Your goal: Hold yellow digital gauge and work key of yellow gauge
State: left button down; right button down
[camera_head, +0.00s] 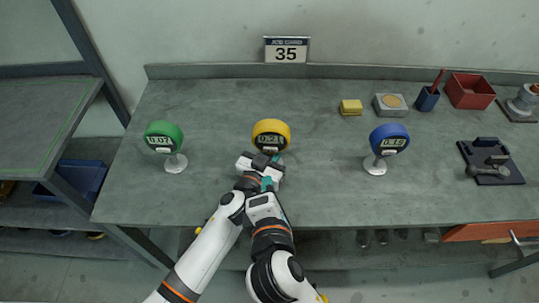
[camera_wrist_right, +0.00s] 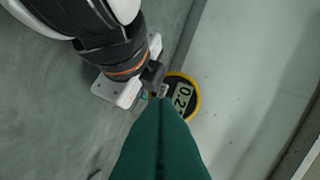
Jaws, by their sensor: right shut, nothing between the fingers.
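The yellow digital gauge (camera_head: 271,135) stands on the grey bench in the middle of the head view, its display lit with digits. In the right wrist view the yellow gauge (camera_wrist_right: 182,98) shows partly, behind the green fingers. My left gripper (camera_head: 262,164) is at the gauge's lower front; its fingertips are mostly hidden, so its grip is unclear. My right gripper (camera_head: 276,160) is shut and empty, close to the gauge's lower right. In the wrist view its green fingers (camera_wrist_right: 162,100) overlap the gauge's edge; contact cannot be told. The gauge's key and stand are hidden.
A green gauge (camera_head: 164,137) stands left and a blue gauge (camera_head: 389,139) right. A yellow block (camera_head: 351,107), a grey box (camera_head: 391,105), a blue cup (camera_head: 427,99) and a red bin (camera_head: 469,91) line the back right. Bench surface between the gauges is clear.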

aim_at(270, 149)
jog(key=n, duration=0.4)
jog(key=r+n+h, duration=0.1)
jog(key=n, duration=0.3)
jog(key=s+n+h, duration=0.1)
jog(key=n, duration=0.4)
jog(key=shift+a+r, duration=0.15)
jog(key=shift+r, duration=0.05)
jog(key=x, duration=1)
jog(key=shift+w, duration=0.1)
